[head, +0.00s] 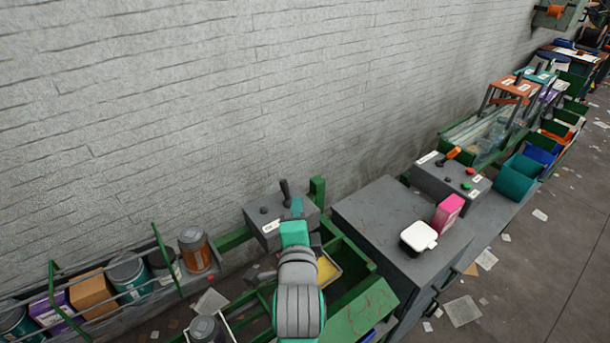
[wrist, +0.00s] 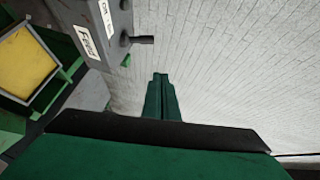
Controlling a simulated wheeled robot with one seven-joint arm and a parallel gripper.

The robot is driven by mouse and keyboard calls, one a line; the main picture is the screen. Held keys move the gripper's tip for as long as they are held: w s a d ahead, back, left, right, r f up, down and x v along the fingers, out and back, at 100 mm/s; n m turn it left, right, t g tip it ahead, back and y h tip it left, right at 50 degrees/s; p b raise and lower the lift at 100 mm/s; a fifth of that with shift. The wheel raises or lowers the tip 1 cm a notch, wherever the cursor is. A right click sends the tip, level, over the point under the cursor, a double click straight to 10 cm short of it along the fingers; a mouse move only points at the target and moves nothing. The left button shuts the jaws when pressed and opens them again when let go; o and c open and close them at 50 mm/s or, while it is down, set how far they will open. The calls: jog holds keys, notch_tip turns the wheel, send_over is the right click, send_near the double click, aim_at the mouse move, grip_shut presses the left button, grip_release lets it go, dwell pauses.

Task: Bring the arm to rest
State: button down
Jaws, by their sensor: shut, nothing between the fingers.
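My arm reaches forward from the bottom middle of the head view, beside a grey control box (head: 268,222) with a dark lever. My gripper (wrist: 161,80) shows in the wrist view as two green fingers closed together with nothing between them. The fingers point toward the pale brick wall (wrist: 230,50). The control box also shows in the wrist view (wrist: 85,25), left of the fingers and apart from them, with a label reading "Feed". In the head view the fingertips are hard to make out near the box.
A yellow-bottomed tray (head: 328,270) lies beside my arm. A grey cabinet (head: 375,225) to the right carries a white-topped container (head: 418,236) and a pink box (head: 448,213). A rack of cans (head: 195,248) stands at the left. The floor at the right holds scattered paper.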

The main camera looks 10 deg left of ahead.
jog(key=s+d+f+n, duration=0.2)
jog(key=s+f, duration=0.3)
jog(key=f, duration=0.1)
jog(key=s+d+f+n+h, duration=0.1)
jog(key=s+d+f+n, duration=0.1)
jog(key=s+f, duration=0.3)
jog(key=s+d+f+n, duration=0.1)
jog(key=s+f+n, duration=0.2)
jog(key=f, duration=0.6)
jog(key=shift+s+d+n, duration=0.2)
jog(key=shift+s, duration=0.4)
jog(key=shift+s+d+n, duration=0.2)
jog(key=shift+s, duration=0.35)
jog(key=s+d+f+n+h, duration=0.1)
jog(key=s+n, duration=0.6)
jog(key=s, duration=1.5)
notch_tip(320, 180, down, 2)
jog(key=shift+s+d+f, duration=0.2)
jog(key=shift+s+d, duration=0.15)
jog(key=shift+d, duration=0.2)
